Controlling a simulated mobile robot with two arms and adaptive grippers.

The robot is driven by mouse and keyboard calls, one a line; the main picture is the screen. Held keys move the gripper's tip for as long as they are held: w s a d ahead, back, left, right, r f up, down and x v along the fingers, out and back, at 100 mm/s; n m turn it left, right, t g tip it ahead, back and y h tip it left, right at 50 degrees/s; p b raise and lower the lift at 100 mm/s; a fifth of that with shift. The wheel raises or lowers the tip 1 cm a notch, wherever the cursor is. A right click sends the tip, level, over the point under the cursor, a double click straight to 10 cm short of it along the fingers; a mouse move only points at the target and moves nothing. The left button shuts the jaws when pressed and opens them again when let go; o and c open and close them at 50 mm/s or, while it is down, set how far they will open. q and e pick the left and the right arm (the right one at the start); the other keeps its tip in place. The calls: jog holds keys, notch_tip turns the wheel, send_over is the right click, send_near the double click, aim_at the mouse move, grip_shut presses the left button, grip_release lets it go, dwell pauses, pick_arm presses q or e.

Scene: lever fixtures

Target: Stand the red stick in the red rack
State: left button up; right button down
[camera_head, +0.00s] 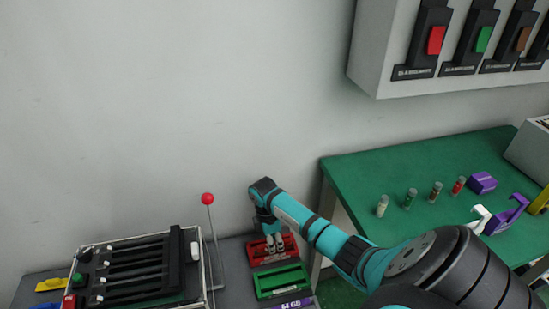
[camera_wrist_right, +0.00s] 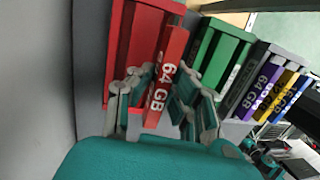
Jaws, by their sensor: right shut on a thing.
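The red stick (camera_wrist_right: 166,70), marked "64 GB" in white, stands between the fingers of my right gripper (camera_wrist_right: 158,108) in the right wrist view. The gripper is shut on it. The red rack (camera_wrist_right: 118,55) is directly behind and beside the stick. The stick overlaps it in this view, and I cannot tell how deep the stick sits in it. In the head view my right gripper (camera_head: 275,243) points down over the red rack (camera_head: 288,254), and the stick cannot be made out there. My left gripper is not in view.
A lever with a red ball (camera_head: 208,199) and a black slotted box (camera_head: 135,272) stand to the left. The wall is close behind.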

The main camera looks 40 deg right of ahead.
dwell(0.3)
jog(key=shift+f+b, duration=0.75)
jog(key=shift+f, duration=0.6)
jog(key=c, duration=1.2)
grip_release()
jog(key=shift+r, duration=0.1)
jog(key=r, duration=0.4)
jog(key=w+r, duration=0.1)
jog(key=r, duration=0.3)
jog(key=w+r, duration=0.1)
jog(key=r, duration=0.2)
jog(key=shift+w+a+r, duration=0.1)
jog(key=shift+a+r, duration=0.05)
jog(key=shift+r, duration=0.25)
